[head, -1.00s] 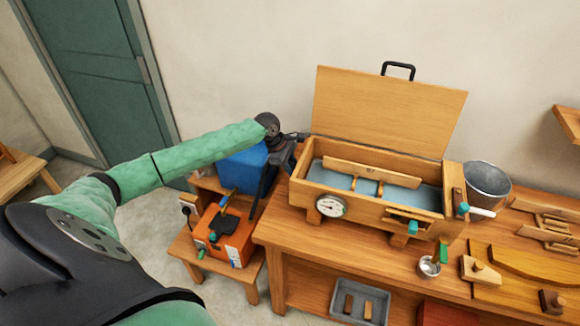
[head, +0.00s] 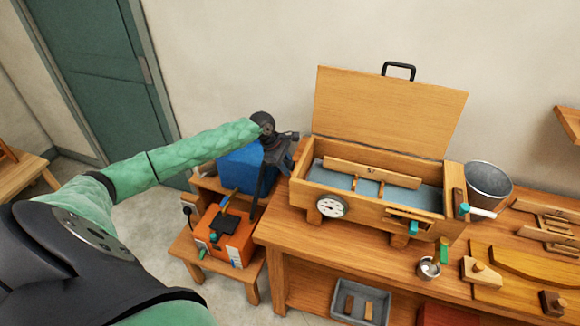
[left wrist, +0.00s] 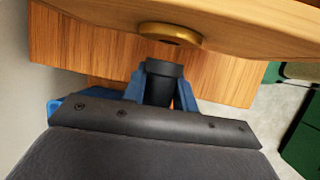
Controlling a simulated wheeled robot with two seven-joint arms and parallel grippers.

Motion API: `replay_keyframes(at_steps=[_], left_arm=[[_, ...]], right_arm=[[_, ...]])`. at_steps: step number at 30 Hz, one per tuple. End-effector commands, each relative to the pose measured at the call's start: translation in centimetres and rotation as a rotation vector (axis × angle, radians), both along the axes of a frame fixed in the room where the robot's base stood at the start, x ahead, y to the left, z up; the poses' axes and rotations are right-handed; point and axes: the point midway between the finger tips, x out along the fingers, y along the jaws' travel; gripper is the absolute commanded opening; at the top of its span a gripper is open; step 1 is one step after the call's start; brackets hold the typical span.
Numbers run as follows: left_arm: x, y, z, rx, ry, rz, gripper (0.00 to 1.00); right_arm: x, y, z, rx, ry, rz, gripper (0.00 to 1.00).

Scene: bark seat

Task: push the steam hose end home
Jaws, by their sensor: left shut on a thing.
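My left gripper (left wrist: 163,92) has blue fingers shut on the black steam hose end (left wrist: 161,70). Above it in the left wrist view is a brass ring fitting (left wrist: 170,33) on the wooden steam box. A small gap seems to lie between the hose end and the ring. In the head view my left gripper (head: 285,150) is at the left end of the open steam box (head: 365,205), and the black hose (head: 260,190) runs down towards the orange steamer (head: 225,238). The hose end itself is hidden there. My right gripper is not in view.
The box's lid (head: 385,110) stands open against the wall. A dial gauge (head: 331,206) is on its front. A blue container (head: 245,168) stands behind the steamer. A metal bucket (head: 488,184), small cup (head: 428,267) and wooden forms (head: 525,268) crowd the bench's right side.

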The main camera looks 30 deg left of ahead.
Motion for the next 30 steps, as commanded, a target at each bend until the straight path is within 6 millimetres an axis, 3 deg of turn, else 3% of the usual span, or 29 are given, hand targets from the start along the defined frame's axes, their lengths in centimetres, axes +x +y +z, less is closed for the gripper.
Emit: replay_keyframes(at_steps=[30], left_arm=[[-1.4, 5.8, 0.0, 0.002, 0.001, 0.001, 0.0]], right_arm=[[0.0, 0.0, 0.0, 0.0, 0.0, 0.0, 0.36]])
